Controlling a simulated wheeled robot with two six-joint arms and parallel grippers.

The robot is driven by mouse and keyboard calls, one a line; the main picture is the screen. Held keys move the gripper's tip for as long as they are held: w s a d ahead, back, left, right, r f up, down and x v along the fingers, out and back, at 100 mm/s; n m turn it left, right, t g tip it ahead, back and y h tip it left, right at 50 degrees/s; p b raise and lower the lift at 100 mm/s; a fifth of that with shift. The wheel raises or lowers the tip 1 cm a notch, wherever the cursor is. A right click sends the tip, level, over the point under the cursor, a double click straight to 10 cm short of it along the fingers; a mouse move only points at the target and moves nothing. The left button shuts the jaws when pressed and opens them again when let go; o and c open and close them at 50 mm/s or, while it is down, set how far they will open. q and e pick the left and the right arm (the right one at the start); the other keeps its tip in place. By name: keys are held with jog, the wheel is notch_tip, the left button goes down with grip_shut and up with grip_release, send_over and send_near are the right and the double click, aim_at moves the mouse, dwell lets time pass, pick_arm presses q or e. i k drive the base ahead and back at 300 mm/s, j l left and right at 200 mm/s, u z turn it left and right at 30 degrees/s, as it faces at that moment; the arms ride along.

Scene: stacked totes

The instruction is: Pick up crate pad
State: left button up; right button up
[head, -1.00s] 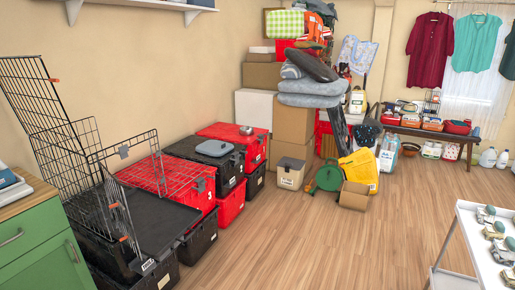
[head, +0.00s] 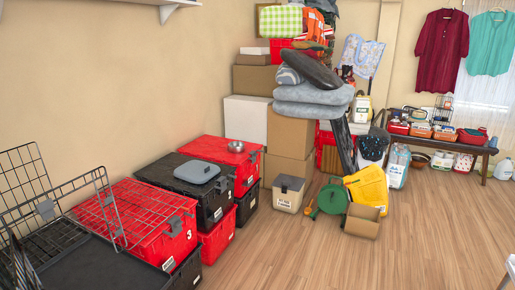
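Folded grey pads (head: 312,94) lie stacked on top of tall cardboard boxes (head: 290,133) against the back wall in the head view. A dark oval cushion (head: 315,68) lies tilted on top of them. I cannot tell which of these is the crate pad. An opened wire crate (head: 22,180) with a black tray (head: 100,268) is at the lower left, cut off by the picture's edge. Neither of my grippers is in view.
Red and black totes (head: 205,155) stand stacked along the left wall; a metal bowl (head: 236,147) sits on one. A grey-white bin (head: 288,192), green round item (head: 333,198), yellow bag (head: 368,188) and open carton (head: 362,220) stand on the floor. The wooden floor (head: 330,258) is clear centre to right.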

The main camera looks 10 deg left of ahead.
aim_at(196, 172)
jog(key=i, duration=1.75)
